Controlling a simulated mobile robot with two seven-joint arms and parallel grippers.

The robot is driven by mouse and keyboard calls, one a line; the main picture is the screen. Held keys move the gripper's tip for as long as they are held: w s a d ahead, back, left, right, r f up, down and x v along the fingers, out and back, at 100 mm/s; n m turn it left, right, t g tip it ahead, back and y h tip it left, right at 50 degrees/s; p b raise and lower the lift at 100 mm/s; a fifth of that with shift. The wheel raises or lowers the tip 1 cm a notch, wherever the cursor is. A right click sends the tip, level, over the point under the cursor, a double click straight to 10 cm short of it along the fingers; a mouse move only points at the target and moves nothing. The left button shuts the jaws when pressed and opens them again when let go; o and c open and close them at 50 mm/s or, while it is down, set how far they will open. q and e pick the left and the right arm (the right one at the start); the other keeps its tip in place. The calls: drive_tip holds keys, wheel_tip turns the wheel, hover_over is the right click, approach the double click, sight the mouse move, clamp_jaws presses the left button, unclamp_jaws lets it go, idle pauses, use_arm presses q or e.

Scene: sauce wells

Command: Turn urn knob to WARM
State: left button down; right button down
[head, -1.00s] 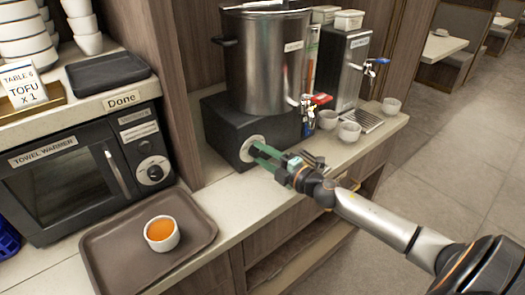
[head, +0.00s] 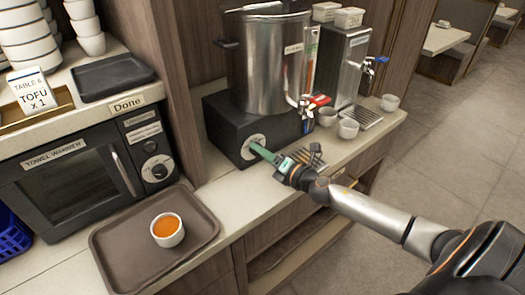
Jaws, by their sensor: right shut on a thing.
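The urn is a tall steel cylinder (head: 262,65) on a black base (head: 222,125) at the back of the counter. A pale round dial plate (head: 250,146) is on the front of the base, with the knob at its middle largely hidden by my fingers. My right gripper (head: 258,149) reaches in from the right, its green fingertips at the dial and shut on the knob. The dial's markings are too small to read, so I cannot tell the setting. My left gripper is not in view.
A red-handled tap (head: 318,100), small white cups (head: 348,128) and a steel dispenser (head: 346,65) stand right of the urn. A brown tray (head: 128,262) with a cup of orange liquid (head: 167,229) lies front left, before the towel warmer (head: 70,180).

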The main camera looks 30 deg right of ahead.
idle(0.4)
drive_tip(key=shift+c, duration=1.9)
unclamp_jaws()
drive_tip(key=shift+s, duration=0.1)
drive_tip(key=s, duration=0.3)
drive_tip(key=s+d+b, duration=0.1)
drive_tip(key=s, duration=0.3)
drive_tip(key=s+r+b, duration=0.1)
drive_tip(key=s, duration=0.2)
drive_tip(key=shift+s+d, duration=0.25)
drive_tip(key=shift+s, duration=0.05)
drive_tip(key=shift+s+d+r, duration=0.1)
drive_tip(key=shift+s+r, duration=0.05)
drive_tip(key=shift+s, duration=0.6)
